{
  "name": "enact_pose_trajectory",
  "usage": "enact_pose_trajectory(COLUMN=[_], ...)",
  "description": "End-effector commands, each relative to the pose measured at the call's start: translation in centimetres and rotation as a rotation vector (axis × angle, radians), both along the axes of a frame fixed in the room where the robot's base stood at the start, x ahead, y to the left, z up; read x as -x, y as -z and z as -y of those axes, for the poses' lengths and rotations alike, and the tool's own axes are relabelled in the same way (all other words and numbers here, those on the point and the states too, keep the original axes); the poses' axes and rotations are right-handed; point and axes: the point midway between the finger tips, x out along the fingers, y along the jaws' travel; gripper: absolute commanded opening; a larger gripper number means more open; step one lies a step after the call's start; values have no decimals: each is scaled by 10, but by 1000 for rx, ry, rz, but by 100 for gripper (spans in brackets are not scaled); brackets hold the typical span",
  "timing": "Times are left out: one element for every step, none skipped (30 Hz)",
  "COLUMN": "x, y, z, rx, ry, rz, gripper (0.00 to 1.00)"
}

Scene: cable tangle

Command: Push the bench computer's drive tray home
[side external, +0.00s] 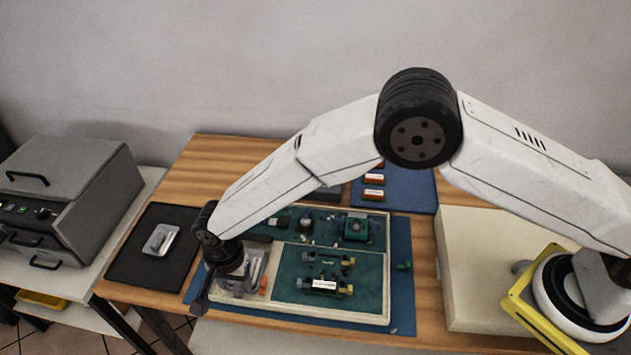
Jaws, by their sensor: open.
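What looks like the bench computer is a cream open frame (386,300) holding green boards (290,285), lying on a blue mat. A grey, tray-like part (256,268) sits in the frame's left end; I take it for the drive tray, and cannot tell how far in it is. My gripper (202,302) points down at the frame's front left corner, close to this part. It is open, with nothing visible in it. My wrist hides some of the part's left side, and any contact is unclear.
A black mat (125,262) with a small metal dish (160,240) lies left. A grey cabinet with handles (70,195) stands on the left bench. A blue mat (410,190) with orange-labelled pieces (373,180) is behind. A cream block (480,270) stands right. A small green piece (404,266) lies beside the frame.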

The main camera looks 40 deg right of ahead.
Motion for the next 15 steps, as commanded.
enact_pose_trajectory(x=[0,0,0,0,0,0,0,0,0,0,0,0,0,0,0], y=[5,7,10,11,13,14,15,15,16,16,16,16,16,16,16], z=[0,0,0,0,0,0,0,0,0,0,0,0,0,0,0], rx=[1,1,0,-1,-1,-1,-1,-1,-1,-1,-1,-1,-1,-1,-1], ry=[0,0,0,0,0,0,0,0,0,0,0,0,0,0,0], rz=[-1,-1,0,1,1,1,1,1,1,1,1,1,1,1,1], gripper=[59,59,59,59,59,59,59,59,59,59,59,59,59,59,59])
